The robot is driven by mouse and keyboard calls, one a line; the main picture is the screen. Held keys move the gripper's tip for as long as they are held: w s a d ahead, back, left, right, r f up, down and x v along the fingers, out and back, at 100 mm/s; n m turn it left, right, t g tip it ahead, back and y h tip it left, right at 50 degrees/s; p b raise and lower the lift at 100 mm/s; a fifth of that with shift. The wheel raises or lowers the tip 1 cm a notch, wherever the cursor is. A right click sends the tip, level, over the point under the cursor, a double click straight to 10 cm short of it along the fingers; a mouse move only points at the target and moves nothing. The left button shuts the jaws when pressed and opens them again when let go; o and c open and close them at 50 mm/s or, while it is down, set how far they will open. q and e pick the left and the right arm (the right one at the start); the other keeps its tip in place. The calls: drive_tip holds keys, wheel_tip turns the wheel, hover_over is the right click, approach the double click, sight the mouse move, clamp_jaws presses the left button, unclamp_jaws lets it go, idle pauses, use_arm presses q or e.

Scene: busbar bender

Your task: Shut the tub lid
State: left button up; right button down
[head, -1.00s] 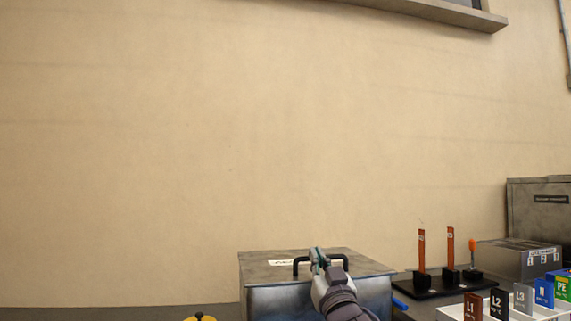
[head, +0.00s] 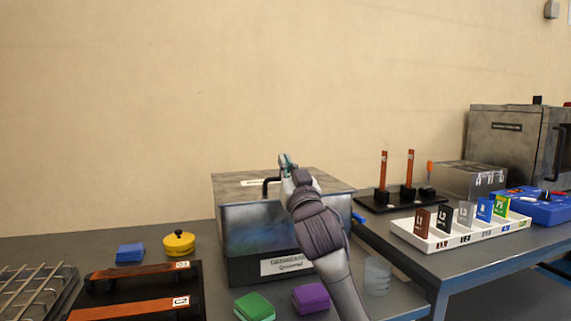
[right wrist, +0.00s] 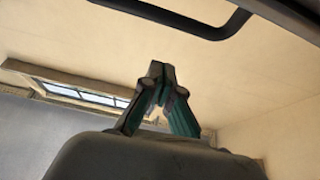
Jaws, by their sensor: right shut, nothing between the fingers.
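The metal tub (head: 262,232) stands on the grey bench in the head view. Its lid (head: 232,187) lies flat across the top and looks down, though any small gap at the rim is too small to tell. The lid's black handle (head: 268,184) is partly hidden by my right gripper; a black handle-like bar also crosses the top of the right wrist view (right wrist: 215,33). My right gripper (head: 287,160) is above the handle, its fingers together and empty; the closed fingertips also show in the right wrist view (right wrist: 162,78). My left gripper is not in view.
A green block (head: 254,307) and a purple block (head: 311,297) lie before the tub. A yellow round pot (head: 179,244) and blue block (head: 130,253) are to its left. A clear cup (head: 377,275) stands to its right. Upright busbars (head: 384,172) stand further right.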

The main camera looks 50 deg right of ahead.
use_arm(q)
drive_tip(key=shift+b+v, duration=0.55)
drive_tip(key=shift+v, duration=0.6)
use_arm(e)
drive_tip(key=v, duration=1)
drive_tip(key=shift+f, duration=0.25)
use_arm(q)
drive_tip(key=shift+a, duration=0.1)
use_arm(e)
drive_tip(key=shift+w+d, duration=0.1)
